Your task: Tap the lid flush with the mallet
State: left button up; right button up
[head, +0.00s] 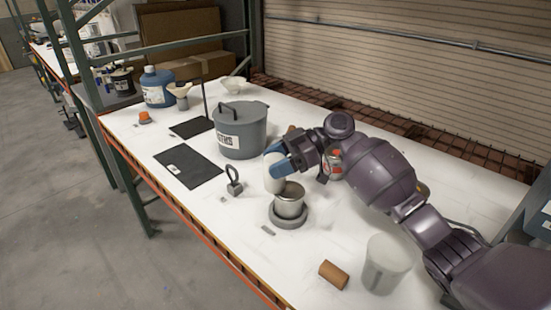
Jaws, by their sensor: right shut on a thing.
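My right gripper (280,165), with blue fingers, is shut on a white cylindrical thing (273,182); I cannot tell whether it is the mallet. It is just behind and left of a metal can (289,203), which stands upright in a grey round base (289,219). The can's top looks grey; I cannot tell whether a lid sits on it or how it is seated. No mallet is clearly recognisable. My left gripper is not in view.
A large grey lidded pot (240,133) stands behind the can. A pale cup (385,264) stands at right front, near my right arm. A small dark ring-handled piece (234,183) and a black mat (188,167) lie to the left. The white table (240,262) is bare at front left.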

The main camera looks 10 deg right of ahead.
jog(key=shift+r+p, duration=1.15)
jog(key=shift+r, duration=1.15)
